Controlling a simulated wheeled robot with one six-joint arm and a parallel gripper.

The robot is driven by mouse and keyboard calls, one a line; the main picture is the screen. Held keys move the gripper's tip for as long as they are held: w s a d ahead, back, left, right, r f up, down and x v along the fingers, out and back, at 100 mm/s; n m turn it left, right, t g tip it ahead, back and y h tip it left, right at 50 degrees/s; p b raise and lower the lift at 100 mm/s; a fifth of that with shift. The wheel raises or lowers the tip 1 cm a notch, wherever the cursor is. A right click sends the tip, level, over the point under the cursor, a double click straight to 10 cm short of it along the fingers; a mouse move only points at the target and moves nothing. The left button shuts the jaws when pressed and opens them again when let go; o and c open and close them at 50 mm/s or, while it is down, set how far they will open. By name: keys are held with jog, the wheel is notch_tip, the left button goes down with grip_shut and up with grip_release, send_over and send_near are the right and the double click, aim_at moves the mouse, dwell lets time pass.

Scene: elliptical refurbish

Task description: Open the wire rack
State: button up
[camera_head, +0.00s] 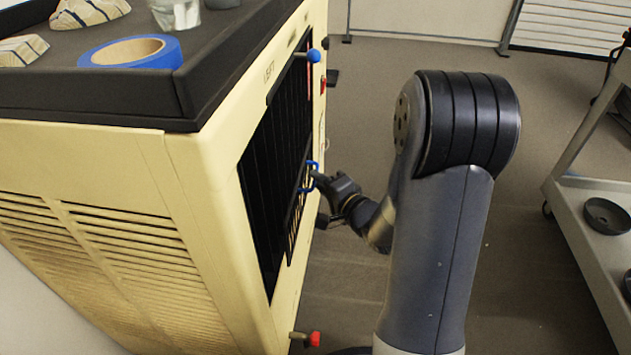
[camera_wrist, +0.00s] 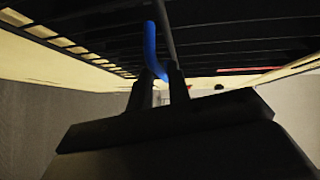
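The wire rack (camera_head: 298,213) is a dark barred panel at the side opening of a cream cabinet. Its lower part seems to stand a little out from the opening, but I cannot tell by how much. A blue handle (camera_head: 308,178) sits on its outer edge. My gripper (camera_head: 319,177) reaches it from the right. In the wrist view the blue handle (camera_wrist: 151,45) runs down between the two dark fingers (camera_wrist: 160,82), which look close around it. The dark bars of the rack (camera_wrist: 240,40) stretch across the top. The finger contact is partly hidden.
The cream cabinet (camera_head: 215,165) fills the left, with blue tape (camera_head: 130,52) and a glass jar (camera_head: 176,14) on its dark top. A blue knob (camera_head: 314,55) and a red knob (camera_head: 314,339) stick out from its side. A grey cart (camera_head: 575,200) stands right.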

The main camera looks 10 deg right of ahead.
jog(key=shift+x, duration=1.1)
grip_shut()
